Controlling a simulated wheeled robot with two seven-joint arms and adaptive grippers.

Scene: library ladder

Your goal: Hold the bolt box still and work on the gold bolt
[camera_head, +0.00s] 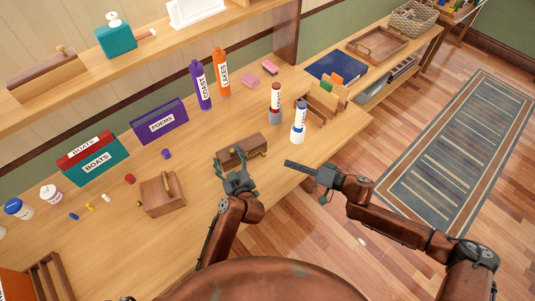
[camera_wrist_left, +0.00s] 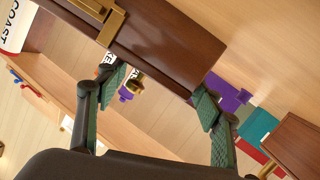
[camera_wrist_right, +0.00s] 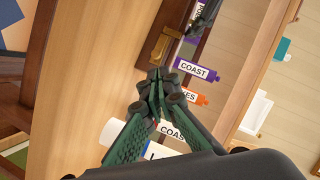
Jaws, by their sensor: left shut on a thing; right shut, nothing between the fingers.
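The bolt box (camera_head: 252,147), a dark brown wooden box, stands near the front edge of the table. Its gold bolt (camera_head: 263,151) is at its right end; gold fittings also show in the left wrist view (camera_wrist_left: 105,22) and the right wrist view (camera_wrist_right: 165,42). My left gripper (camera_head: 237,178) is at the box's near left side, its fingers wide apart and closed on the box (camera_wrist_left: 165,45). My right gripper (camera_head: 288,164) is shut and empty, to the right of the box; its fingertips (camera_wrist_right: 156,76) appear just short of the gold fitting, and contact cannot be told.
A small wooden box with a gold handle (camera_head: 160,196) stands left of my left gripper. Books and tall bottles line the back.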

